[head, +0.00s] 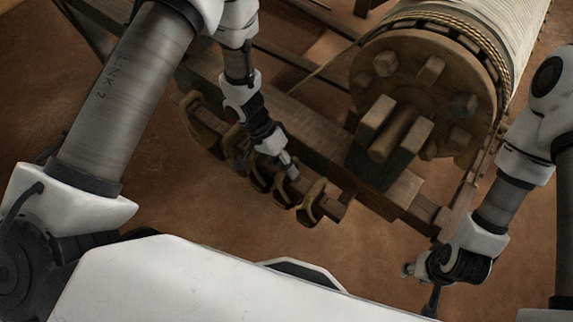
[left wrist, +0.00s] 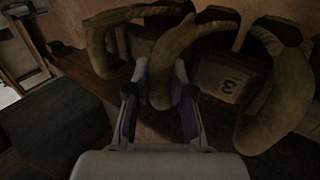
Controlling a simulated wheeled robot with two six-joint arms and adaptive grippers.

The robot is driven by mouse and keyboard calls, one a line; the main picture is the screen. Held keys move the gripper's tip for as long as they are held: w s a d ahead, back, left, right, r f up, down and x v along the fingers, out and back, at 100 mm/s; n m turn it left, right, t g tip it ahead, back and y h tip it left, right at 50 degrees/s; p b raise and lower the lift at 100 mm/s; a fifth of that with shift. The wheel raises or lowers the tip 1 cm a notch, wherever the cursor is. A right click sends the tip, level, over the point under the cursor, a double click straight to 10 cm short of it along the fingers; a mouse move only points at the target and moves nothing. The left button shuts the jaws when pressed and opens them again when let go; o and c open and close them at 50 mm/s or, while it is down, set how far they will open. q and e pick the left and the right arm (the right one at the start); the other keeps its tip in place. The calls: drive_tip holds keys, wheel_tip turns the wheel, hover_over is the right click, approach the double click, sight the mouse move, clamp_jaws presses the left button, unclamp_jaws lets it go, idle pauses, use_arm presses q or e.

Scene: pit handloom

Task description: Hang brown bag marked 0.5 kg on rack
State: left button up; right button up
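My left gripper (head: 290,170) is over the wooden rack (head: 337,205) in the head view. In the left wrist view its two fingers (left wrist: 160,78) stand on either side of a brown bag (left wrist: 160,92) and appear to press on it. This bag is at the rack, its upper part curving right; whether the rack bears it I cannot tell. No 0.5 kg mark is readable.
Other brown bags hang close by, one on the left (left wrist: 100,45) and one on the right (left wrist: 285,90). A label reading 3 (left wrist: 220,82) is on the rack. The loom's large wooden roller (head: 425,60) stands behind. Brown floor (head: 190,195) is open in front.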

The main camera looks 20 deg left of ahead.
use_arm(q)
drive_tip(key=o, duration=0.5)
drive_tip(key=shift+f, duration=0.1)
drive_tip(key=v, duration=1.2)
drive_tip(key=shift+a, duration=0.1)
